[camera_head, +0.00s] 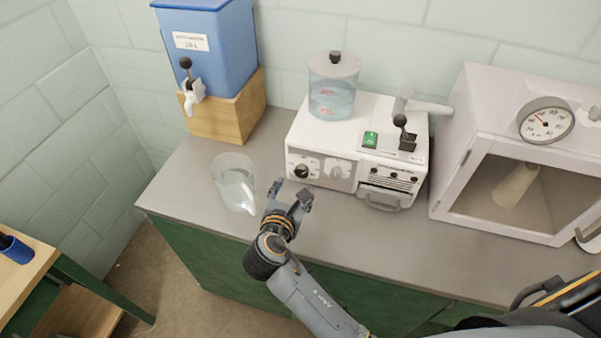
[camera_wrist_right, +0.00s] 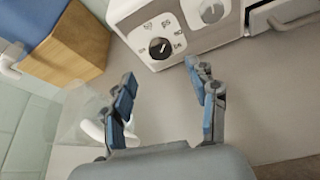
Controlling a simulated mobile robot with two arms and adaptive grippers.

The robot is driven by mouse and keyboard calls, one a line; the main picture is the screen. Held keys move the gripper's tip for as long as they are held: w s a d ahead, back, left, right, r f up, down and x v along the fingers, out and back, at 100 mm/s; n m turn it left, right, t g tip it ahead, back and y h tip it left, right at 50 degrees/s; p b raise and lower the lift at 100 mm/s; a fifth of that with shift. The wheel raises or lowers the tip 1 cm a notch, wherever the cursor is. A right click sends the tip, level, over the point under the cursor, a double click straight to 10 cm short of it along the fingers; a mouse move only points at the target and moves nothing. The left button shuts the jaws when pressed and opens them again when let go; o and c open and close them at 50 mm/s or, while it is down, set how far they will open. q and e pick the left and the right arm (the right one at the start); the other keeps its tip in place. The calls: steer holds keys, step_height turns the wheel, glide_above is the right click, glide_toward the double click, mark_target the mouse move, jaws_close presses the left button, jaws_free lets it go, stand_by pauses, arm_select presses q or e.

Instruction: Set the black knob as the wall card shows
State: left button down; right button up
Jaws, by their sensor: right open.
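The black knob (camera_head: 301,171) sits on the left of the front panel of a white machine (camera_head: 318,136). In the right wrist view the black knob (camera_wrist_right: 159,48) shows with a light pointer line and small marks around it on a white plate. My right gripper (camera_head: 289,198) is open and empty, in front of and below the knob, apart from it. In the right wrist view its two blue-padded fingers (camera_wrist_right: 163,82) are spread, with the knob beyond them. The wall card is not in view. My left gripper is not in view.
A clear pitcher (camera_head: 234,183) stands on the counter just left of my right gripper. A grey knob (camera_head: 336,173) sits right of the black one. A blue water tank (camera_head: 207,45) on a wooden block stands at the back left. A white cabinet (camera_head: 464,133) with a gauge stands right.

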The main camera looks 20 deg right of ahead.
mark_target(301, 174)
steer(key=x, duration=0.8)
steer(key=shift+w+d+f+p, duration=0.15)
steer(key=shift+w+p, duration=0.1)
steer(key=shift+p, duration=0.1)
steer(key=c, duration=1.1)
steer(key=shift+c, duration=0.2)
